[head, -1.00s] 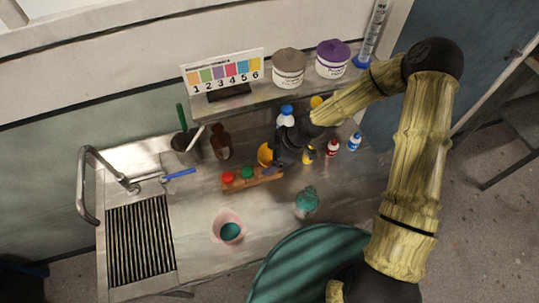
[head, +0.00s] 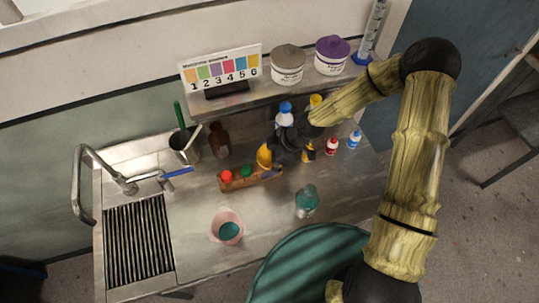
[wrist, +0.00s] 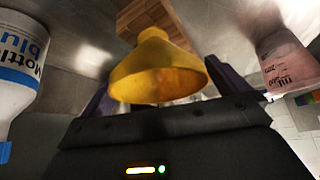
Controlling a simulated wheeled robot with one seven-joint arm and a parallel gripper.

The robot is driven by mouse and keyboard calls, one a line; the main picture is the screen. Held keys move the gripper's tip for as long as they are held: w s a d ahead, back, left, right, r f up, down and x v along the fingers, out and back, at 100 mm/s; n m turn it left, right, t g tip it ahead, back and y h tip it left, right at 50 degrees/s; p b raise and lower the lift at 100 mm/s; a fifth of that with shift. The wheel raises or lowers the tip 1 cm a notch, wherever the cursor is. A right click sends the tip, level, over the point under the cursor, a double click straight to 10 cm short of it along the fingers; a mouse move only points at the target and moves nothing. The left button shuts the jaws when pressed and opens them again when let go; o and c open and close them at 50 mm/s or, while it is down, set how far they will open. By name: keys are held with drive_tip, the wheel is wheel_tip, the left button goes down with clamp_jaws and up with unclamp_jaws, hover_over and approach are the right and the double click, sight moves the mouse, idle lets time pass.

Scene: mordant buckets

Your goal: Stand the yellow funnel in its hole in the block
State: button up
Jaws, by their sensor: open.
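The yellow funnel (head: 264,157) shows at the right part of the wooden block (head: 238,184), against its back side in the head view. In the wrist view the funnel (wrist: 155,80) has its wide mouth towards me and its narrow end towards the block (wrist: 140,14). My gripper (head: 274,156) is at the funnel from the right. In the wrist view its dark fingers (wrist: 163,88) stand apart on either side of the funnel. The funnel's tip is hidden, so I cannot tell whether it sits in a hole. Red and green pieces stand on the block's left and middle.
A white bottle with a blue cap (head: 285,117) stands behind my gripper. A yellow bottle is partly hidden by my arm. Small red and blue bottles (head: 354,140) stand to the right. A pink beaker (head: 227,228) and a teal jar (head: 306,203) stand in front.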

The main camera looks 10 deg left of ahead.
drive_tip(key=shift+r, duration=0.1)
drive_tip(key=b+v, duration=0.2)
drive_tip(key=v, duration=1.5)
drive_tip(key=shift+d, duration=0.15)
drive_tip(key=s+d+f+m+h, duration=0.2)
drive_tip(key=s+d+m+h, duration=0.25)
drive_tip(key=d+m, duration=0.45)
drive_tip(key=s+d+r+m+t+h, duration=0.2)
drive_tip(key=d+r+m, duration=0.4)
drive_tip(key=m, duration=0.5)
drive_tip(key=shift+s+d+r+t+b, duration=0.25)
drive_tip(key=shift+s+d+t+b, duration=0.15)
drive_tip(key=shift+s+d+t, duration=0.6)
drive_tip(key=shift+d, duration=0.1)
